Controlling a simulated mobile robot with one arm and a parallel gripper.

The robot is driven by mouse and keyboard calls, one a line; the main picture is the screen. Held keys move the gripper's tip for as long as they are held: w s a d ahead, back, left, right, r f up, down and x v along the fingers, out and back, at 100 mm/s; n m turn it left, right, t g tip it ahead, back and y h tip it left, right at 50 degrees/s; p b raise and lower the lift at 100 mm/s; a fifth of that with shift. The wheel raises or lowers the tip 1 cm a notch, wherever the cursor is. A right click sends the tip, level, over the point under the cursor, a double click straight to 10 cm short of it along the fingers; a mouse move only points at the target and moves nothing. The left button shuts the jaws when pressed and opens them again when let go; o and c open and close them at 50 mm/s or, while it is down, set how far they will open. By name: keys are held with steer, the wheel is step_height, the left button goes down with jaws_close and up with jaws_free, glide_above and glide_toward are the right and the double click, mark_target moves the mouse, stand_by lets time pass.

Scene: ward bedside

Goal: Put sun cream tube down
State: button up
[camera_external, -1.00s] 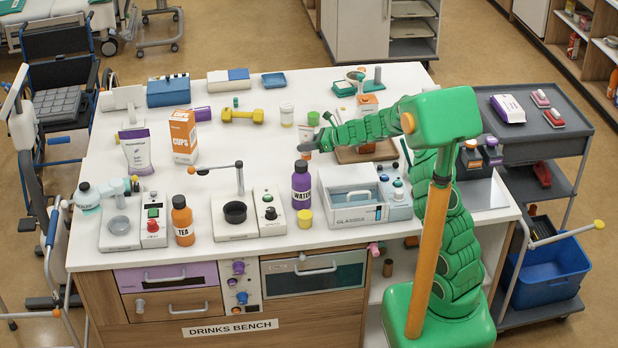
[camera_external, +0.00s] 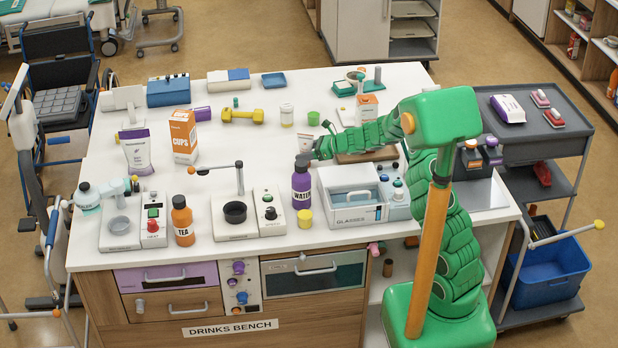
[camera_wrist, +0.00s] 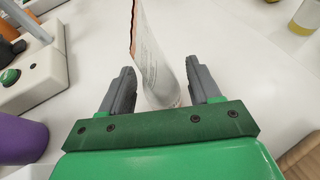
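The sun cream tube (camera_wrist: 158,55) is white with an orange-brown edge. In the wrist view it stands between the two grey fingers of my gripper (camera_wrist: 162,92), with a visible gap on each side, so the gripper is open around it. Its lower end appears to rest on the white bench top. In the external view the tube (camera_external: 306,141) is small and partly hidden by my gripper (camera_external: 316,147), behind the purple water bottle (camera_external: 301,186).
The white bench (camera_external: 262,152) has clear room left of the tube. A green cup (camera_external: 313,118) and a yellow-based jar (camera_external: 287,115) stand behind. The glasses box (camera_external: 350,213) is in front to the right. An orange cups carton (camera_external: 183,137) stands further left.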

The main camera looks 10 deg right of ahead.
steer(key=shift+r, duration=0.15)
steer(key=v, duration=0.3)
steer(key=shift+w, duration=0.1)
step_height(320, 180, up, 6)
steer(key=shift+f, duration=0.1)
steer(key=shift+r, duration=0.55)
